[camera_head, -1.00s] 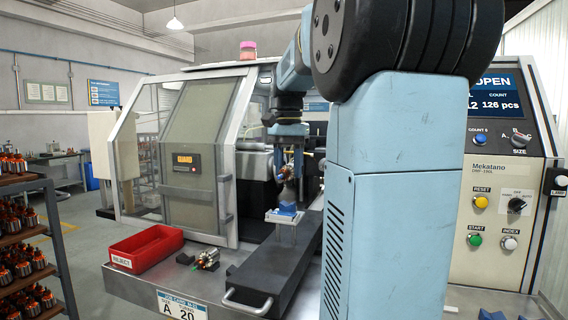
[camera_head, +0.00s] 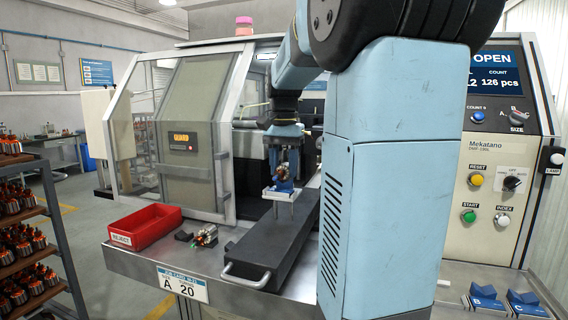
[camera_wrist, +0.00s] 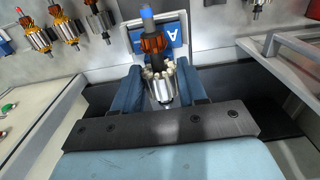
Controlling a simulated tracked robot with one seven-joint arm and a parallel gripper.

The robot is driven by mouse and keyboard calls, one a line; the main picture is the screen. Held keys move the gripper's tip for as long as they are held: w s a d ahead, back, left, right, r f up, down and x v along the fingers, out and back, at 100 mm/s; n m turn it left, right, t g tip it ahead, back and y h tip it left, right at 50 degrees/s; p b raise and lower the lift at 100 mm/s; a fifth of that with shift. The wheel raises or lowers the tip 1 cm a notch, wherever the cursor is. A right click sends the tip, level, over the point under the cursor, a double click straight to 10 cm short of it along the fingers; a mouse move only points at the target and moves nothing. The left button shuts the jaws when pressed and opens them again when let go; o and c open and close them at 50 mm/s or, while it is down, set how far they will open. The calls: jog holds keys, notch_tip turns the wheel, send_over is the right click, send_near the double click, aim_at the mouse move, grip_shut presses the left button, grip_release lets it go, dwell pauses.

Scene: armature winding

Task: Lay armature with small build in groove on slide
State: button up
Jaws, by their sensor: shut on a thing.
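My gripper (camera_head: 284,170) hangs over the dark slide (camera_head: 262,242) on the machine bench. It is shut on an armature (camera_head: 283,174) with copper windings. In the wrist view the armature (camera_wrist: 162,88) lies between the two blue fingers, its steel part nearest me and a blue-tipped shaft pointing up the picture. A small pale and blue nest (camera_head: 280,194) stands on thin posts on the slide, just below the armature. Its blue face with the letter A (camera_wrist: 174,36) shows behind the armature in the wrist view. I cannot tell whether the armature touches the nest or its groove.
Another armature (camera_head: 205,237) lies on the bench left of the slide, near a red reject bin (camera_head: 146,226). Blue blocks marked B (camera_head: 484,292) and C (camera_head: 525,298) are at the lower right. Racks of armatures (camera_head: 22,220) stand at left. The guard (camera_head: 186,140) is behind.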

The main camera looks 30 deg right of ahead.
jog(key=shift+f, duration=0.35)
dwell(0.6)
jog(key=o, duration=1.2)
notch_tip(320, 180, up, 14)
jog(key=shift+f, duration=0.15)
dwell(0.5)
jog(key=s+a+f+n+t, duration=0.2)
jog(key=s+a+f+n, duration=0.1)
jog(key=s+a+f, duration=0.2)
jog(key=s+a+f+n+t, duration=0.1)
jog(key=s+a+f+n, duration=0.3)
jog(key=f, duration=0.5)
jog(key=s+a+f+n+t, duration=0.2)
jog(key=s+a+f+n, duration=0.1)
jog(key=s+a+f, duration=0.4)
jog(key=shift+s+a+t, duration=0.1)
jog(key=shift+s+t, duration=0.2)
jog(key=shift+s, duration=0.3)
